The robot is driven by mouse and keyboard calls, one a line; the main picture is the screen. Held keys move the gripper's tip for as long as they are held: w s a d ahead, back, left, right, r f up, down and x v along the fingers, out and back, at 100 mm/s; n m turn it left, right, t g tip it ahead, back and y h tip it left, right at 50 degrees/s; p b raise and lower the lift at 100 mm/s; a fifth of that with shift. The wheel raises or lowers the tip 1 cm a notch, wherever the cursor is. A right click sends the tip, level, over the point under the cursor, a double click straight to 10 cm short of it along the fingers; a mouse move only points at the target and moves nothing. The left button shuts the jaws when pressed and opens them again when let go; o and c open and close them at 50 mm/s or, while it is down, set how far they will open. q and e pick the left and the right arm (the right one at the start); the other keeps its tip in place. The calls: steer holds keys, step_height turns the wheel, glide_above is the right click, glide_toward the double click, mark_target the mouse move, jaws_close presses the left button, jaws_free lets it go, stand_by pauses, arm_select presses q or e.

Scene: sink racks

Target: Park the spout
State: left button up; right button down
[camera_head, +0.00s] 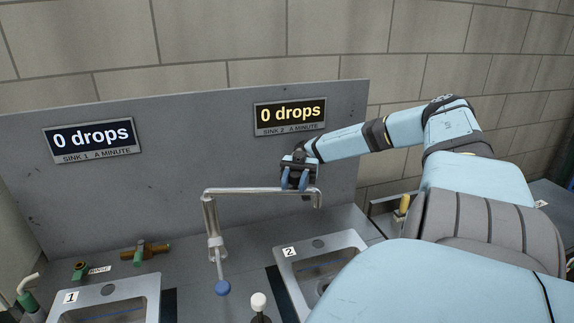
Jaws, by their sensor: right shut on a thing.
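The spout (250,190) is a bent metal pipe on an upright post. It reaches to the right, with its end above the back edge of sink 2 (338,239). My right gripper (296,184) is shut on the spout near its free end, from above. A lever with a blue knob (222,288) hangs at the front of the post. Sink 1 (145,284) is at the lower left, clear of the spout. My left gripper is not in view.
A grey back panel carries two displays, sink 1 (92,138) and sink 2 (290,114), both reading 0 drops. A white-knobbed lever (258,301) stands between the sinks. Brass valve fittings (146,250) lie behind sink 1. My right arm covers the right side.

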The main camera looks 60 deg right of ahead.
steer(key=shift+w+d, duration=0.15)
steer(key=shift+d, duration=0.2)
steer(key=shift+g, duration=0.3)
steer(key=c, duration=0.7)
jaws_free()
steer(key=shift+c, duration=0.2)
step_height(320, 180, up, 20)
steer(key=shift+c, duration=0.2)
